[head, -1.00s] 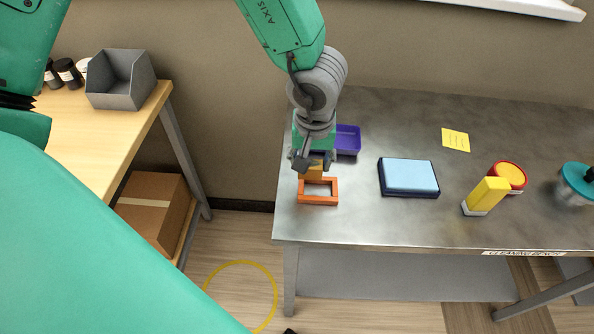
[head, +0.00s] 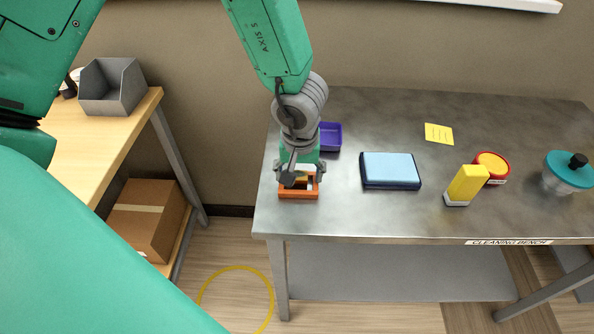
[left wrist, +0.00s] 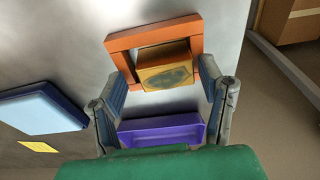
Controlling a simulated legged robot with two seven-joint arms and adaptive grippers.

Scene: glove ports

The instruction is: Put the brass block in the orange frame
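The orange frame (head: 285,195) lies on the metal bench near its left end, and it also shows in the left wrist view (left wrist: 120,42). The brass block (left wrist: 165,74) overlaps the frame's near part in the left wrist view. I cannot tell whether it is fully down inside the opening. My left gripper (head: 300,176) is right above the frame. Its fingers (left wrist: 165,88) are spread on either side of the block, with gaps showing. In the head view the gripper mostly hides the block. My right gripper is not in view.
A purple tray (head: 330,136) stands just behind the gripper. Bench between frame and pad is clear.

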